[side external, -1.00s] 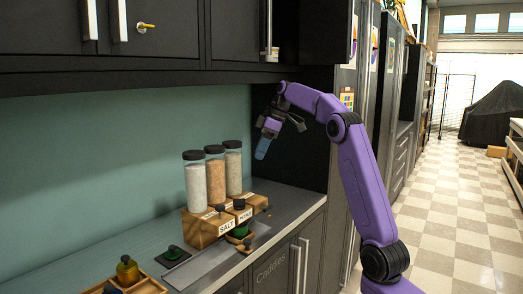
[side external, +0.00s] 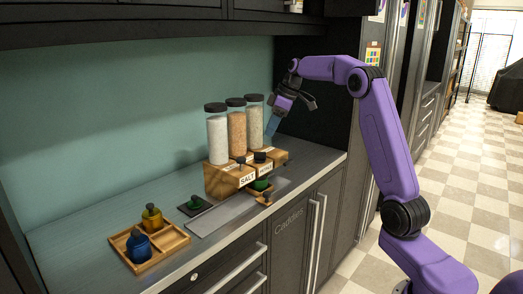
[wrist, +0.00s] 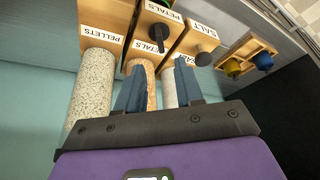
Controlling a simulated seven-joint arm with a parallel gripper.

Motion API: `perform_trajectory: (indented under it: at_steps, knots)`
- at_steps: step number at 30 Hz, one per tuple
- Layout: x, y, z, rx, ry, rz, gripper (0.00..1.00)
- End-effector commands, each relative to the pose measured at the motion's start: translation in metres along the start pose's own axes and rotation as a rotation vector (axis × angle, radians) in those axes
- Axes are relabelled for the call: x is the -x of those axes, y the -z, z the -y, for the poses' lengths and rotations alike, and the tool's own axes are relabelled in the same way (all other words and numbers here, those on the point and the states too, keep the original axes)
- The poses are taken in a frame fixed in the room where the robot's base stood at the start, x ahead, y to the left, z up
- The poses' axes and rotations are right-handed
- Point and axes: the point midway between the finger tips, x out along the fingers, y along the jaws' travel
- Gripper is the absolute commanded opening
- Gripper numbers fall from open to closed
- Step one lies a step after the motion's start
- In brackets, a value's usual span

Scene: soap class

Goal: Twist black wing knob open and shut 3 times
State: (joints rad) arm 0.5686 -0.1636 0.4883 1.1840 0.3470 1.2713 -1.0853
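Three clear cylinders with black lids, filled white (side external: 217,140), orange (side external: 237,132) and beige (side external: 255,118), stand on a wooden dispenser base (side external: 217,180) labelled SALT and PETALS, among others. Black knobs stick out of its front: one on the SALT block (wrist: 207,57), and a longer, wing-like one on the PETALS block (wrist: 157,34). Their turned positions are unclear. My gripper (side external: 270,128) is beside the cylinders at the right end. In the wrist view its blue fingers (wrist: 157,68) are apart with nothing held, in front of the orange and white cylinders.
A wooden tray (side external: 178,240) holds yellow and blue bottles. The counter behind the tray is clear.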

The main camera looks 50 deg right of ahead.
Motion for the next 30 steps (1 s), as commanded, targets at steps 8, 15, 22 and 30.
perform_trajectory:
  at_steps: [8,15,22,30]
  knots:
    - [-0.053,0.000,0.001,0.000,0.005,0.002,0.36]
    - [-0.084,0.000,0.001,0.001,0.003,0.002,0.36]
    - [-0.093,0.000,0.001,0.001,0.001,0.000,0.36]
    - [-0.093,0.000,0.001,0.001,0.001,0.000,0.20]
